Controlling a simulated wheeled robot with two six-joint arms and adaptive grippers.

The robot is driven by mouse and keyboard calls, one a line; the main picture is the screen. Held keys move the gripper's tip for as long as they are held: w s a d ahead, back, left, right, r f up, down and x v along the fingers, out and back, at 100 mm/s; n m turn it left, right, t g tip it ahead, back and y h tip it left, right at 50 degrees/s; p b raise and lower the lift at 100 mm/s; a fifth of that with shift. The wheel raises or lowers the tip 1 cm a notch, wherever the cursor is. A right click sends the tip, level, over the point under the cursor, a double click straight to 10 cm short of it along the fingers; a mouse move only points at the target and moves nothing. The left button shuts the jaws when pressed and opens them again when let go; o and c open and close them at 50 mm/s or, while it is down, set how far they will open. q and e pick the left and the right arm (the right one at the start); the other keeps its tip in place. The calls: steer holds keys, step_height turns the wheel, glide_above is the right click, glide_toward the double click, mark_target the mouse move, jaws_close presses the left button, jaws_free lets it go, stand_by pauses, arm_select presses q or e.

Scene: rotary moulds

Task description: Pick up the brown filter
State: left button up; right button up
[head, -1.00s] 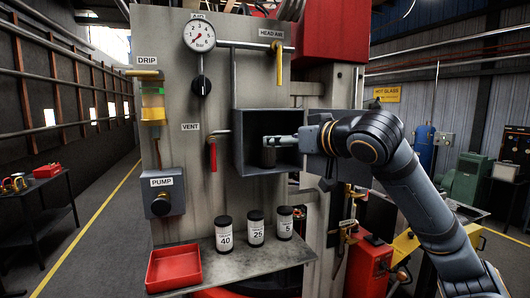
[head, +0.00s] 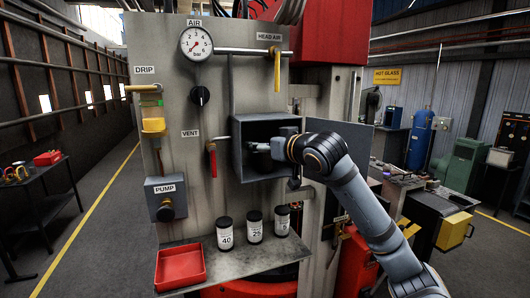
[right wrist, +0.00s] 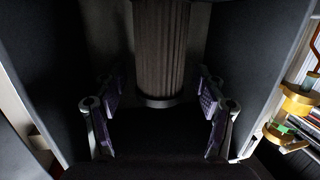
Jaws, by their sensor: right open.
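The brown filter (right wrist: 160,50) is a pleated dark brown cylinder with a dark rim at its lower end. It stands inside the open grey box (head: 240,160) on the machine panel. In the right wrist view it lies between the two fingers of my right gripper (right wrist: 156,105), which is open, with a gap on both sides of the filter. In the head view my right gripper (head: 268,147) reaches into the box from the right; the fingers and filter are dark and mostly hidden there. My left gripper is not in view.
Box walls (right wrist: 250,60) stand close on both sides of the fingers. Below the box, a shelf (head: 235,265) holds a red tray (head: 180,268) and three dark-capped canisters (head: 254,228). A red vent lever (head: 212,160) sits left of the box.

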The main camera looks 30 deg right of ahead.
steer(key=shift+s, duration=0.1)
steer(key=c, duration=1.3)
steer(key=shift+r, duration=0.15)
